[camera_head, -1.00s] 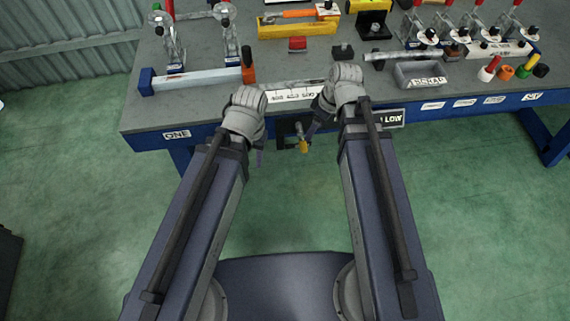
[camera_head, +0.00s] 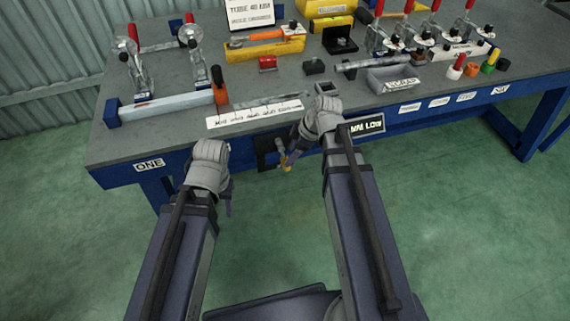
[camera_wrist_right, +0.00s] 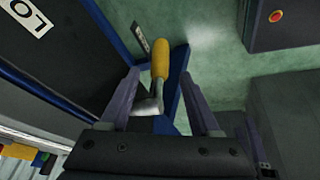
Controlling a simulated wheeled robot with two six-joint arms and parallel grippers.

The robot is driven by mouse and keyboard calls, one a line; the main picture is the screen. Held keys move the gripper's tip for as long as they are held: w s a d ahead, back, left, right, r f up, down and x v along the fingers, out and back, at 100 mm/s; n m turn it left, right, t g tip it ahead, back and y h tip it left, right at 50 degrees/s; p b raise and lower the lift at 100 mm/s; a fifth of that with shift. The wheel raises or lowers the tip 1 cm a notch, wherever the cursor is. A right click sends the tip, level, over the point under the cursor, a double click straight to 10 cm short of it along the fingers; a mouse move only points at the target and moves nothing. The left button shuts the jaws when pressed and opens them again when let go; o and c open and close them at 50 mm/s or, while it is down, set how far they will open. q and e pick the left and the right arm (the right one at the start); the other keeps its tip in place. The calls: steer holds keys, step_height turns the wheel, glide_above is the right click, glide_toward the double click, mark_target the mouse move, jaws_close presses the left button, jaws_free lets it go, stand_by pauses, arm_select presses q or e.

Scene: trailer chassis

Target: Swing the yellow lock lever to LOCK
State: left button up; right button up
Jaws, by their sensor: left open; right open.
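The yellow lock lever (camera_head: 284,160) hangs from a dark panel (camera_head: 265,152) on the table's front side. In the right wrist view its yellow handle (camera_wrist_right: 160,58) and bent grey metal shank (camera_wrist_right: 150,105) stand between the two fingers of my right gripper (camera_wrist_right: 160,90). Gaps show on both sides, so the gripper is open around the lever without gripping it. In the head view my right gripper (camera_head: 291,155) is at the lever, partly hidden by its wrist. My left gripper (camera_head: 229,203) is open and empty in front of the table, left of the lever. I cannot read a LOCK mark.
The blue table edge (camera_head: 330,135) runs just behind both hands. A white label strip (camera_head: 254,114) lies above the lever. A grey bin (camera_head: 395,79), clamps and coloured pegs stand on the tabletop. The green floor (camera_head: 480,230) in front is clear.

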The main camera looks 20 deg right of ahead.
mark_target(285, 160)
steer(key=b+x, duration=0.4)
steer(key=x, duration=0.1)
steer(key=shift+w+f, duration=0.1)
steer(key=shift+f, duration=0.15)
steer(key=shift+c, duration=0.2)
jaws_close()
stand_by(1.0)
